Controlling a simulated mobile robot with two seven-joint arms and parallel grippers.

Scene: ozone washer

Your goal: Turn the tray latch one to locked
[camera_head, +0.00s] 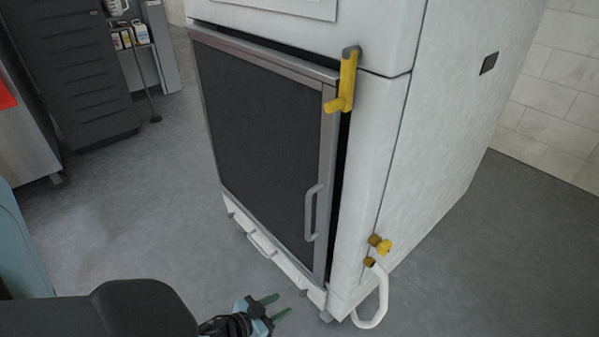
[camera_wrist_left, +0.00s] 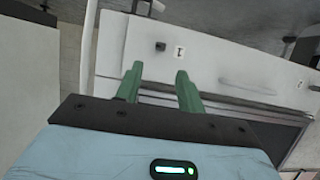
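In the left wrist view a small dark knob (camera_wrist_left: 160,46), which looks like tray latch one, sits on a pale panel (camera_wrist_left: 220,65) beside a label marked 1 (camera_wrist_left: 179,52). Its turn position is too small to tell. My left gripper (camera_wrist_left: 160,80) has its green fingers apart with nothing between them, and the knob shows just beyond the fingertips. In the head view the same gripper (camera_head: 275,306) is low, in front of the washer's bottom tray strip (camera_head: 285,265). The latch cannot be made out in that view. My right gripper is not in view.
The white washer (camera_head: 440,150) has a dark door (camera_head: 260,140) with a grey handle (camera_head: 312,212) and a yellow latch (camera_head: 347,82). Yellow valves (camera_head: 380,244) and a white hose (camera_head: 375,300) stick out at its lower right corner.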

